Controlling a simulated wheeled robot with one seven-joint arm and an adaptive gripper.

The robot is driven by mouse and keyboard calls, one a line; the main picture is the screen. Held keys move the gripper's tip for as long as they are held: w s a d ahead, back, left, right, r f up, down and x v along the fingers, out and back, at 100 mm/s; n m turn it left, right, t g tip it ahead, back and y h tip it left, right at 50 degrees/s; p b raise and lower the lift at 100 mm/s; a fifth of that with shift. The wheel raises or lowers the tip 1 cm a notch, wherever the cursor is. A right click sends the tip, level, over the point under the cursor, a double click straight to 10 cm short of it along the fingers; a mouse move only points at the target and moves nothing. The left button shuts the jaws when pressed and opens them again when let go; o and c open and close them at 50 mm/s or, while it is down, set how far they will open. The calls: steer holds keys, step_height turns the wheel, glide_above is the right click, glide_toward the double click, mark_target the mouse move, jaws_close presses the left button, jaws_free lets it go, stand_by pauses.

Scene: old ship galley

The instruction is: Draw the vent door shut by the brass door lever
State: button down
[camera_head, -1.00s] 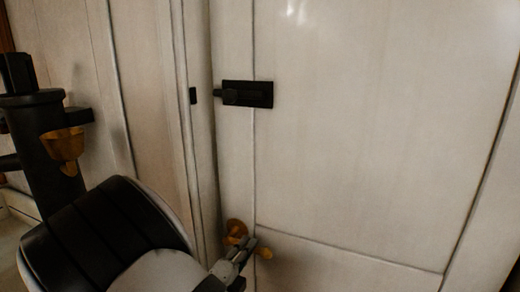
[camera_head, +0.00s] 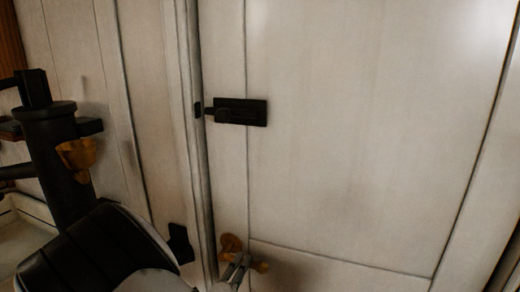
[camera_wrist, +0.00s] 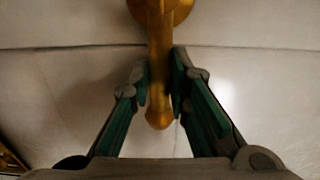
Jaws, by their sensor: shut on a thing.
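The vent door (camera_head: 350,130) is a large pale panel that fills most of the head view. It stands close against its frame (camera_head: 190,130), with a thin dark line along its left edge. I cannot tell if it is fully shut. The brass door lever (camera_head: 262,267) is low on the door's left side, below the black bolt. In the wrist view the lever (camera_wrist: 160,60) runs down from a round brass base. My gripper (camera_wrist: 162,82) is shut on the lever, one finger on each side. In the head view the gripper (camera_head: 240,268) is partly cut off.
A black bolt (camera_head: 240,111) sits on the door, its end close to a small black catch (camera_head: 198,109) on the frame. A dark upright cylinder (camera_head: 50,150) with a brass cup-shaped part (camera_head: 76,153) stands at the left, near my arm.

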steer(key=c, duration=1.2)
jaws_free()
steer(key=shift+s+a, duration=0.15)
steer(key=shift+c, duration=0.2)
steer(key=p+v, duration=0.6)
steer(key=v, duration=0.4)
steer(key=shift+s, duration=0.4)
steer(key=shift+w+a, duration=0.1)
